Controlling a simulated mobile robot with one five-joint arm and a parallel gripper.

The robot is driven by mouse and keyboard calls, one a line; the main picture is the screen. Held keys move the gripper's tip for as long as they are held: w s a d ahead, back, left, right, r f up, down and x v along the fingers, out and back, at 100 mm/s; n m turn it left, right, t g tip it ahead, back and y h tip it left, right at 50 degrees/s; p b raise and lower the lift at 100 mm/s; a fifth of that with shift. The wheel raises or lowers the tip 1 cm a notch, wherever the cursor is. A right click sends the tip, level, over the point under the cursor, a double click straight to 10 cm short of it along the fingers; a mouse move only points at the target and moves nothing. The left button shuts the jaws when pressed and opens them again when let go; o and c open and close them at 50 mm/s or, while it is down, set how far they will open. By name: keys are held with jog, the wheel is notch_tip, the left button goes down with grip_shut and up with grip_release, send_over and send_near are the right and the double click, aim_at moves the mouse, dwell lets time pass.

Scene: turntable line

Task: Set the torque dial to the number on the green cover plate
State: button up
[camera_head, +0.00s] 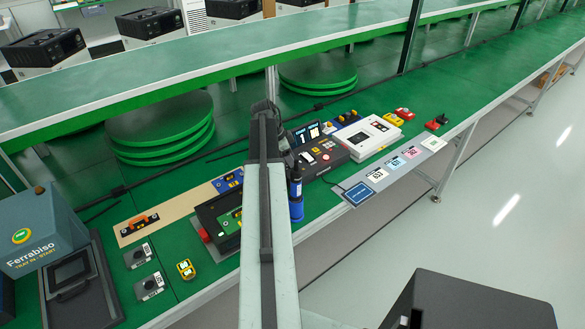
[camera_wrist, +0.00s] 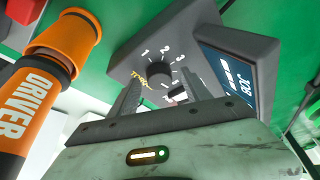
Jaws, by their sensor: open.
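The torque dial is a black round knob (camera_wrist: 160,72) on a grey box (camera_wrist: 207,43), with white numbers around it, in the wrist view. Its exact setting is too small to read. My gripper (camera_wrist: 161,82) is open, its two fingers on either side of the knob in the picture; I cannot tell whether they touch it. A dark screen (camera_wrist: 228,75) sits right of the dial. In the head view, the dial is not discernible and my arm hides the fingers. A green plate (camera_head: 229,222) lies in a dark fixture left of my arm; no number is readable on it.
An orange driver (camera_wrist: 25,95) stands close at the left of the wrist view. In the head view, a white box (camera_head: 370,137) and red-topped switches (camera_head: 404,113) stand right of my arm. Several printed cards (camera_head: 394,163) line the front edge. Turntables (camera_head: 160,125) lie behind.

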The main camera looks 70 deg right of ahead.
jog(key=c, duration=1.2)
jog(key=shift+s, duration=0.15)
grip_shut()
jog(key=n+t+h, duration=0.1)
jog(key=n, duration=0.2)
jog(key=shift+a+n, duration=0.15)
jog(key=shift+n, duration=0.15)
jog(key=shift+s+n+t+h, duration=0.1)
jog(key=shift+n+t+h, duration=0.55)
jog(key=shift+n, duration=1.35)
